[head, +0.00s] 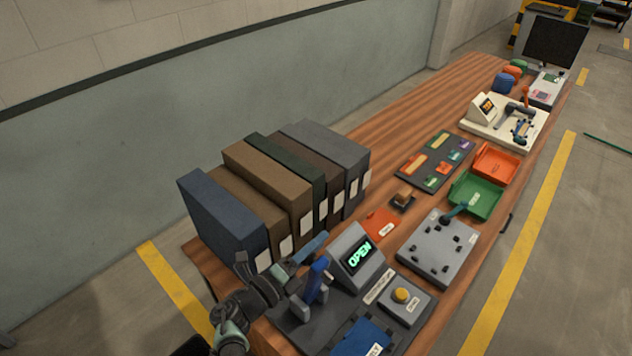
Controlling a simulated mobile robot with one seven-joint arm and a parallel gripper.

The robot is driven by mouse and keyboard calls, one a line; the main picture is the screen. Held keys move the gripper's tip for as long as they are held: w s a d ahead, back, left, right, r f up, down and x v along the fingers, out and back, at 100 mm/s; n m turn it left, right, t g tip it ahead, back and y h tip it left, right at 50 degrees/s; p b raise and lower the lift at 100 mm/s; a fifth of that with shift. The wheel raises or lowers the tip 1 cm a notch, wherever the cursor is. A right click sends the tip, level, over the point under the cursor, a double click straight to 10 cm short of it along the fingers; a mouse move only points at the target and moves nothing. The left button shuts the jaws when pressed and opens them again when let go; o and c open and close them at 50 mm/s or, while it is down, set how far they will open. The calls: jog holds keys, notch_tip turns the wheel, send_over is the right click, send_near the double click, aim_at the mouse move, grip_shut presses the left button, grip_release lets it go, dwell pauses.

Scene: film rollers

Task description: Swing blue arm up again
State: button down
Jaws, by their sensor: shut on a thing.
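The blue arm (314,285) belongs to a dark grey station (286,327) at the near end of the bench. Its bright blue part stands upright, left of a grey display box (357,254) that reads "OPEN" in green. My gripper (293,268) reaches in from the lower left and is shut at the blue arm's upper part. A slate-blue bar (311,245) slants up to the right just beyond the gripper. The fingertips and the exact contact are hard to make out, partly hidden by my gripper.
Large binders (225,220) stand close behind the gripper. A grey pegged block (438,248), green tray (475,196) and orange tray (496,163) stand further along the wooden bench (398,106).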

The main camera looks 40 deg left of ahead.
jog(key=shift+c, duration=2.2)
grip_release()
jog(key=shift+a, duration=0.15)
jog(key=s, duration=1.3)
jog(key=shift+a, duration=0.2)
